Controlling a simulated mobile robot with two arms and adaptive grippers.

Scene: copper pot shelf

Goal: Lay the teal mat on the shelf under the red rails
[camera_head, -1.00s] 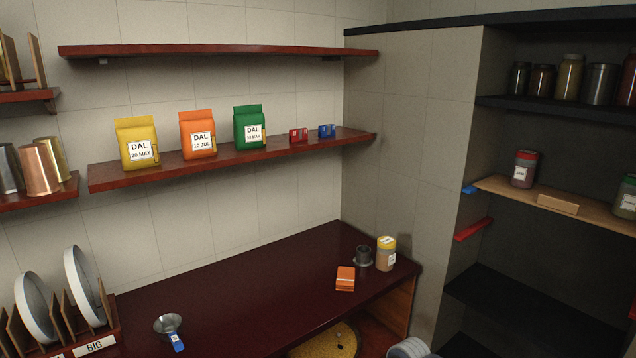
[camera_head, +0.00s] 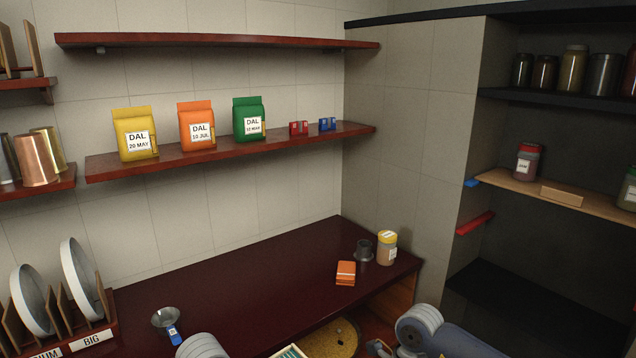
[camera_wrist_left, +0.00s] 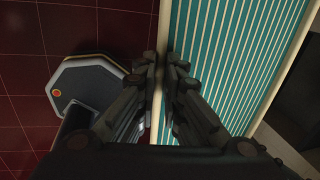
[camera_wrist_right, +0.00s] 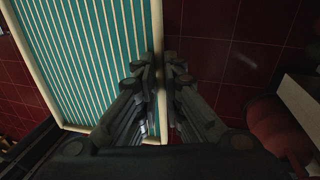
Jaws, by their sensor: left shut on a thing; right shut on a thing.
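The teal mat (camera_head: 289,351) has pale stripes and a cream edge; only a corner shows at the bottom of the head view. In the left wrist view my left gripper (camera_wrist_left: 163,82) is shut on one edge of the mat (camera_wrist_left: 225,60). In the right wrist view my right gripper (camera_wrist_right: 162,78) is shut on another edge of the mat (camera_wrist_right: 85,50). The mat hangs over the dark red tiled floor between them. One red rail (camera_head: 475,222) shows on the alcove's left wall, above a bare black shelf (camera_head: 515,300).
Above the red rail, a wooden board (camera_head: 520,188) by a blue rail (camera_head: 471,183) carries jars and a small wooden block. The counter (camera_head: 240,270) holds an orange box (camera_head: 345,272), a yellow-lidded jar (camera_head: 387,247), a dark cup and a metal scoop.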

